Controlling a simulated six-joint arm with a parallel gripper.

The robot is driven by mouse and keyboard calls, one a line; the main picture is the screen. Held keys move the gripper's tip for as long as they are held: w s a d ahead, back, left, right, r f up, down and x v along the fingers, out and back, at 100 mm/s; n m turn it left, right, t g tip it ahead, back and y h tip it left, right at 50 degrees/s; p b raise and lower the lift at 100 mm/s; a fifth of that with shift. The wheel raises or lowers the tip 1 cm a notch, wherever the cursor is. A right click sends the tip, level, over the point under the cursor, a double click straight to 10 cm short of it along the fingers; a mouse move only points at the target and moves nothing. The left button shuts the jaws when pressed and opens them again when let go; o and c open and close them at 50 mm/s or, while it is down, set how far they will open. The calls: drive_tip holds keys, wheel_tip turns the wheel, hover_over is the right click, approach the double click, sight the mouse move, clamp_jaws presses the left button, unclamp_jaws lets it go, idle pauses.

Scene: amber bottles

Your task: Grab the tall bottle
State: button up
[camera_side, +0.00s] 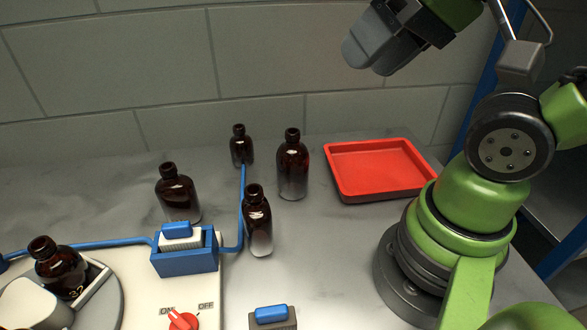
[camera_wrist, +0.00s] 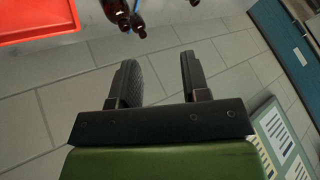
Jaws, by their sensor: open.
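Several dark amber bottles with black necks stand upright on the grey table. The tallest-looking one (camera_side: 293,168) stands at the back, left of the red tray. A small bottle (camera_side: 241,150) is behind it to the left, a slim one (camera_side: 258,222) is in front, and a wider one (camera_side: 178,198) is further left. My gripper (camera_side: 366,48) is high above the table, up and right of the bottles, apart from them all. In the wrist view my gripper (camera_wrist: 160,72) is open and empty; bottles (camera_wrist: 117,12) show partly cut off at the top edge.
An empty red tray (camera_side: 343,183) lies right of the bottles; it also shows in the wrist view (camera_wrist: 40,28). A white device with a red knob (camera_side: 183,321), a blue block (camera_side: 185,262) and blue tubing (camera_side: 110,243) occupy the left. Another bottle (camera_side: 58,268) sits on the device.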

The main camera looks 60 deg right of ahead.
drive_tip(key=o, duration=0.3)
drive_tip(key=n+g+h, duration=0.2)
drive_tip(key=n+g, duration=0.5)
drive_tip(key=n, duration=0.3)
approach(292, 131)
drive_tip(key=shift+d+f, duration=0.25)
wheel_tip(292, 131, down, 4)
drive_tip(key=shift+f, duration=0.2)
drive_tip(key=shift+w+a+f, duration=0.1)
drive_tip(key=shift+a+f, duration=0.05)
drive_tip(key=shift+f, duration=1.25)
drive_tip(key=shift+a+f, duration=0.1)
drive_tip(key=shift+f, duration=1.35)
